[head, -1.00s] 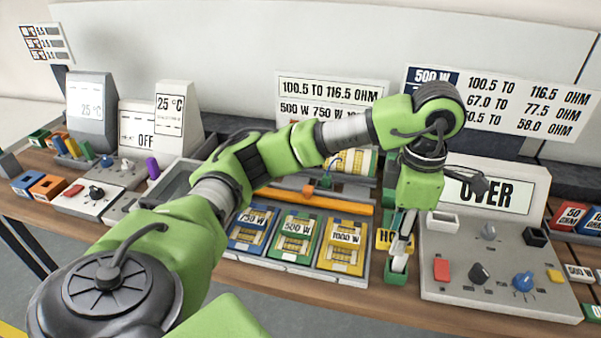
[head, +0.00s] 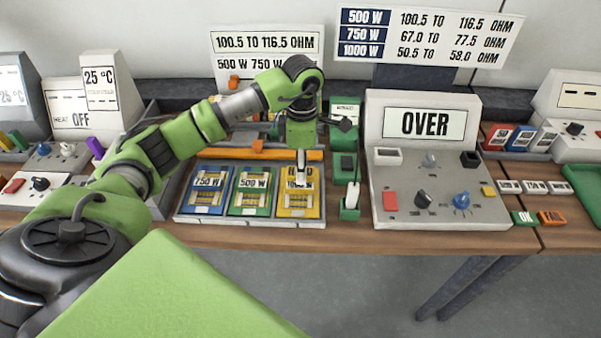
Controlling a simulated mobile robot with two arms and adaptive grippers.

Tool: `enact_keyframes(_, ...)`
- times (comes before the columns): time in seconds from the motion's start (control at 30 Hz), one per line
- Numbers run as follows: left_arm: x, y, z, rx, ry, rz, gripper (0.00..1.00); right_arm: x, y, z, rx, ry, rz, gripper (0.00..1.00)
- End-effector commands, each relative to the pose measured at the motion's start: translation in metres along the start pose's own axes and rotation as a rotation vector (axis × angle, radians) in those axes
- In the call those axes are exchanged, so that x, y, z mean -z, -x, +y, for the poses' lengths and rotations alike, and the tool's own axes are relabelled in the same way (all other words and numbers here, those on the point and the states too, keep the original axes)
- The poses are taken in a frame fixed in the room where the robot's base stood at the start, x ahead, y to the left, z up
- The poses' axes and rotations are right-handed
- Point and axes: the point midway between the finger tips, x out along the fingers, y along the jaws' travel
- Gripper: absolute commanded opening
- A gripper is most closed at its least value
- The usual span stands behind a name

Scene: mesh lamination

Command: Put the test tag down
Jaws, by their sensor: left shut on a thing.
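My left gripper (head: 301,167) points down over the yellow 1000 W tray slot (head: 298,207) at the front of the bench. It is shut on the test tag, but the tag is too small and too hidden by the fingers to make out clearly. The fingers cover part of the 1000 W label. I cannot tell whether the tag touches the plate below. My right gripper is not in view.
Blue 750 W (head: 206,191) and green 500 W (head: 250,192) slots lie left of the yellow one. A green holder (head: 350,213) with a white piece stands to the right, beside a grey meter (head: 440,205) reading OVER. OK (head: 524,218) and orange (head: 552,217) tags lie further right.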

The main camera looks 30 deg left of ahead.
Motion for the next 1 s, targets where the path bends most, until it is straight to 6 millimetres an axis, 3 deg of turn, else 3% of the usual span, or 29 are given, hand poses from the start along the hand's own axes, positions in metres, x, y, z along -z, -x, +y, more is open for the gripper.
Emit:
enact_keyframes(0.23,0.003,-0.030,0.002,0.003,0.002,0.002,0.07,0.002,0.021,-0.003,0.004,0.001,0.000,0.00)
enact_keyframes(0.63,0.003,-0.040,0.003,0.000,0.001,0.001,0.07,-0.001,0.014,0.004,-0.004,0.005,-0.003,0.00)
enact_keyframes(0.67,0.003,-0.038,0.003,0.000,0.001,0.001,0.32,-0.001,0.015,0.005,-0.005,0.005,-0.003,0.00)
enact_keyframes(0.7,0.003,-0.038,0.003,0.000,0.001,0.001,0.43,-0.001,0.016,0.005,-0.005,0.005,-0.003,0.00)
enact_keyframes(1.0,0.003,-0.037,0.002,0.000,0.001,0.001,0.44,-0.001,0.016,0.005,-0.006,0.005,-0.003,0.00)
